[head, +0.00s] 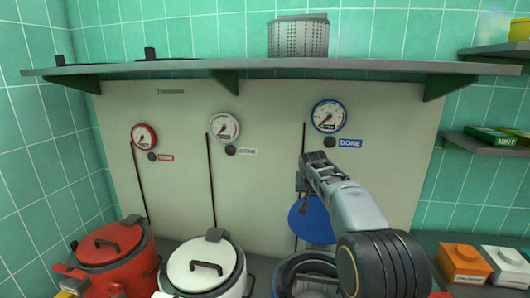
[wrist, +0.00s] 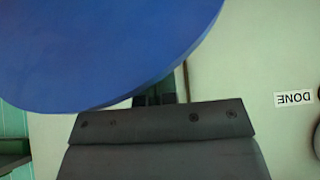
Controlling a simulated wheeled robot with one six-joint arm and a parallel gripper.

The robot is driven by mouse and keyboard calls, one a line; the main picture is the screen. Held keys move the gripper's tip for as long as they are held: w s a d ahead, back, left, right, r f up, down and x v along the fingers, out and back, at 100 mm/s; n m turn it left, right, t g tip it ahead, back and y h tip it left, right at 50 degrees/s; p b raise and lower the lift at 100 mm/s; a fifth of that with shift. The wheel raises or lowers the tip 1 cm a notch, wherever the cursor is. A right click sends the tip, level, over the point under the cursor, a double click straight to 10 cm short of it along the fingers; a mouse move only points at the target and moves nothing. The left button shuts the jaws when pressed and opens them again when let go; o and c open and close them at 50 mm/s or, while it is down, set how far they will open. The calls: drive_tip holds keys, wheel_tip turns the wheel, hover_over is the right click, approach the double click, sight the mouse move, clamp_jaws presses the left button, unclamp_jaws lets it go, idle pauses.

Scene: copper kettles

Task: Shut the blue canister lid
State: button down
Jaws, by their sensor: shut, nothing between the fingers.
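The blue lid (head: 312,226) stands raised, its round face upright, behind an open canister (head: 283,277) at the lower middle of the head view. My arm hides the lid's right part and much of the canister. My gripper (head: 304,186) is shut and empty, just above the lid's upper edge in the head view. In the wrist view the lid (wrist: 95,45) fills the upper left, close to the fingers of my gripper (wrist: 158,94). I cannot tell whether they touch.
A red canister (head: 112,262) and a white canister (head: 203,266), both lidded, stand to the left. A long shelf (head: 180,68) runs above, and a blue-rimmed gauge (head: 329,116) hangs behind my gripper. Orange (head: 463,264) and white (head: 505,267) boxes sit at right.

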drive_tip(key=shift+s+a+f+b, duration=0.1)
drive_tip(key=shift+s+f+b, duration=0.3)
drive_tip(key=shift+s+b, duration=0.25)
drive_tip(key=shift+s+a+f+b, duration=0.15)
drive_tip(key=shift+s+f+b, duration=0.2)
drive_tip(key=shift+s+b, duration=0.35)
drive_tip(key=shift+s+a+f+b, duration=0.1)
drive_tip(key=shift+s+f+b, duration=0.3)
drive_tip(key=shift+s+b, duration=0.25)
drive_tip(key=shift+s+a+r+b, duration=0.15)
drive_tip(key=shift+s+b, duration=0.45)
drive_tip(key=shift+s, duration=0.05)
drive_tip(key=s+a+f+b, duration=0.1)
drive_tip(key=s+f+b, duration=0.5)
drive_tip(key=b, duration=0.5)
drive_tip(key=shift+s+a+f, duration=0.3)
drive_tip(key=shift+s+f, duration=0.1)
drive_tip(key=shift+s, duration=0.5)
drive_tip(key=shift+r, duration=0.1)
drive_tip(key=p, duration=1.1)
approach(309, 203)
drive_tip(key=s+f, duration=0.3)
drive_tip(key=shift+s+a+r, duration=0.1)
drive_tip(key=shift+s+a, duration=0.1)
drive_tip(key=shift+a, duration=0.15)
